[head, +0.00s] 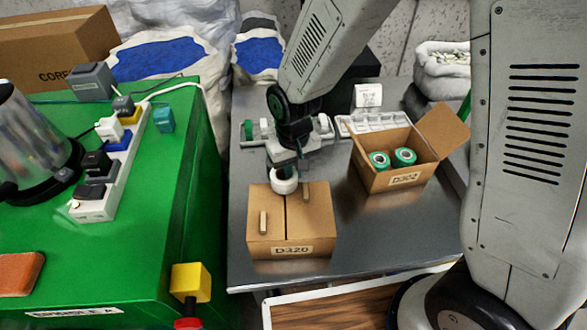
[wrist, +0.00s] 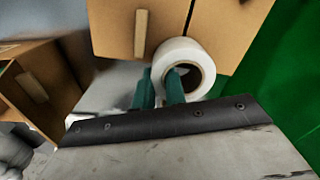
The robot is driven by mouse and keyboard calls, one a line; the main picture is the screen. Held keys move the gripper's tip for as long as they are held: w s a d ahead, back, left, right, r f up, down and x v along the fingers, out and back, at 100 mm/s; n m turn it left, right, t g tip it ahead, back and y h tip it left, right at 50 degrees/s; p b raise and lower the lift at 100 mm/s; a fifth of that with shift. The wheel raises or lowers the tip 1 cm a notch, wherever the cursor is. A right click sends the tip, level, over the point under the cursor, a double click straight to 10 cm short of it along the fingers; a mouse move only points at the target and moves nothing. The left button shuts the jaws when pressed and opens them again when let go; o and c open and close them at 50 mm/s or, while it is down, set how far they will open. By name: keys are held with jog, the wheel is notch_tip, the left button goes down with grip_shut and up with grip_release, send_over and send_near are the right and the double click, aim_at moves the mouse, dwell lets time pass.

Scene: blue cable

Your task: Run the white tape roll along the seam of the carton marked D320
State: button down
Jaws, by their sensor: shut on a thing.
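The closed carton marked D320 (head: 291,250) stands on the grey metal table, its top seam running from far edge to near edge. Two light tabs lie on its top, one on each side of the seam. My gripper (head: 284,167) is shut on the white tape roll (head: 285,187), with the roll over the far end of the seam. In the wrist view, my teal fingers (wrist: 160,78) grip the roll (wrist: 197,50) by its ring, one finger in its hole. The carton (wrist: 115,25) lies beyond it. I cannot tell whether the roll touches the cardboard.
An open carton (head: 390,184) with two green-and-white rolls stands right on the table (head: 345,235). White items and a small box (head: 368,96) are behind. Left is a green bench (head: 160,220) with a power strip (head: 98,207) and a yellow block (head: 190,282). Table space between the cartons is clear.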

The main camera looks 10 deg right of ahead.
aim_at(296, 221)
jog(key=shift+f, duration=0.4)
jog(key=shift+s, duration=0.15)
jog(key=shift+s+a, duration=0.2)
jog(key=shift+s, duration=1.55)
jog(key=shift+s+a, duration=0.2)
jog(key=shift+s, duration=1.6)
jog(key=shift+s+a, duration=0.2)
jog(key=shift+s, duration=1.55)
notch_tip(296, 221, up, 7)
